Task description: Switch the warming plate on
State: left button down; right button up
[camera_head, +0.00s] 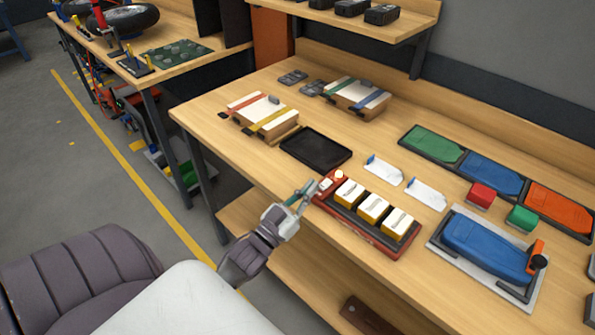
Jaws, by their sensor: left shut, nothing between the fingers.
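A long red unit with a dark top (385,245), which looks like the warming plate, lies near the front edge of the bench. Several white and yellow blocks (373,208) sit on it in a row. At its left end are a small pale switch (325,184) and a round cream lamp or knob (339,175); whether it is lit I cannot tell. My left gripper (311,188) is shut and empty, its tips right beside the switch end. Whether they touch it I cannot tell. My right gripper is not in view.
A black tray (316,149) lies just behind the gripper. Two clear-white pieces (384,170) lie behind the red unit. A blue clamped form (485,247) stands at the right, with red (481,195) and green (522,217) blocks behind. Strapped boxes (357,97) stand further back.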

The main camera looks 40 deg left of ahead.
aim_at(317, 196)
pick_arm(q)
jog(key=x, duration=0.4)
jog(key=shift+s+r+p, duration=0.1)
jog(key=shift+r+p, duration=0.1)
jog(key=shift+p, duration=0.2)
notch_tip(317, 196, down, 3)
jog(key=shift+s+f, duration=0.2)
jog(key=shift+f, duration=0.6)
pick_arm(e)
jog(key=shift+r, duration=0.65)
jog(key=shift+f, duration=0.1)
